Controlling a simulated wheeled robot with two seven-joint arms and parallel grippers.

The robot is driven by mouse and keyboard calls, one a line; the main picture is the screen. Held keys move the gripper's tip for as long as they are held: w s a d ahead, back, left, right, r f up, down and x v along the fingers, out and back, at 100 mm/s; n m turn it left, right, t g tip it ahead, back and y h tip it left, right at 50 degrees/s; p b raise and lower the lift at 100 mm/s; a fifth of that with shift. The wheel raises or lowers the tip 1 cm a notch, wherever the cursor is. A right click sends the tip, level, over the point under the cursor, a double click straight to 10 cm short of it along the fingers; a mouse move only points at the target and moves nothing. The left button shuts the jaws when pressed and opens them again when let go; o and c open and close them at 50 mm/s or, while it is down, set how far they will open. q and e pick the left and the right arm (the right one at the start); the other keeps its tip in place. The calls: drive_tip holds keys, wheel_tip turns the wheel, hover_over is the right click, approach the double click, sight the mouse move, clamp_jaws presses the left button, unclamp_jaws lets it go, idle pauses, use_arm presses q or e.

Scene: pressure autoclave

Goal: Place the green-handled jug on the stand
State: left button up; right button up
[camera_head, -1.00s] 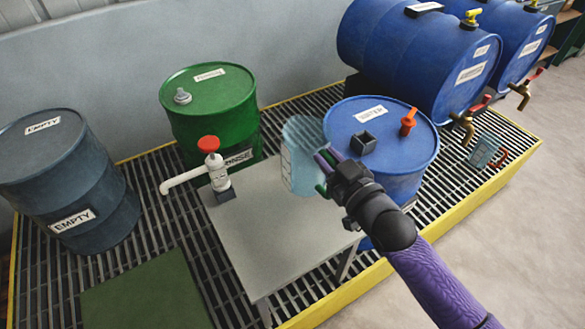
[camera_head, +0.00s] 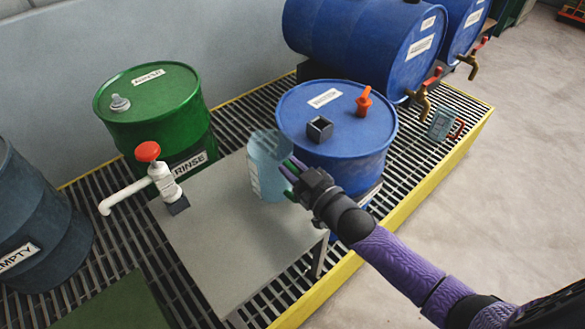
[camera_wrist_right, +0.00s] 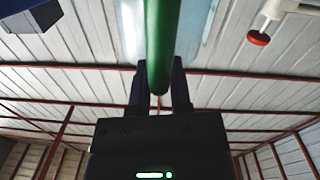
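The green-handled jug is a translucent pale blue container (camera_head: 268,165) with a pale label. It is roughly upright over the back right part of the grey table-like stand (camera_head: 215,245); I cannot tell whether its base touches the top. My right gripper (camera_head: 292,172) reaches in from the right and is shut on the jug's handle. In the right wrist view the green handle (camera_wrist_right: 160,40) runs between my two dark fingers. My left gripper is not in view.
A white pump with a red knob (camera_head: 148,151) stands at the stand's left back corner, before the green rinse drum (camera_head: 150,110). An upright blue drum (camera_head: 355,150) is close right of the jug. A red-handled jug (camera_head: 441,124) sits farther right on the grating. The stand's front is clear.

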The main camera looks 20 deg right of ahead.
drive_tip(key=o, duration=0.4)
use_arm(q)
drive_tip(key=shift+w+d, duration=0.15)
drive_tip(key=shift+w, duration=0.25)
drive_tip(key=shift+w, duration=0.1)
use_arm(e)
drive_tip(key=shift+s+r, duration=0.15)
drive_tip(key=shift+s, duration=0.05)
drive_tip(key=p+v, duration=0.3)
drive_tip(key=v, duration=0.8)
drive_tip(key=s+d+f+m+g+h, duration=0.1)
drive_tip(key=s+d+f+g+h, duration=0.15)
drive_tip(key=s+f+g, duration=0.6)
drive_tip(key=s+d+f+m+g+h, duration=0.1)
drive_tip(key=s+f+m+h, duration=0.3)
drive_tip(key=f, duration=1)
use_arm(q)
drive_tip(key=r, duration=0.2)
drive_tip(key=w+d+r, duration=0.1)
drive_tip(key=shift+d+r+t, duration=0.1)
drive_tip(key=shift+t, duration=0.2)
use_arm(e)
drive_tip(key=s+a+f+n+g, duration=0.1)
drive_tip(key=s+f+g, duration=0.2)
drive_tip(key=s, duration=0.7)
drive_tip(key=s+a+f+n+g, duration=0.1)
drive_tip(key=s+f+g, duration=0.3)
drive_tip(key=s, duration=0.6)
drive_tip(key=shift+a+f, duration=0.55)
drive_tip(key=shift+a, duration=0.25)
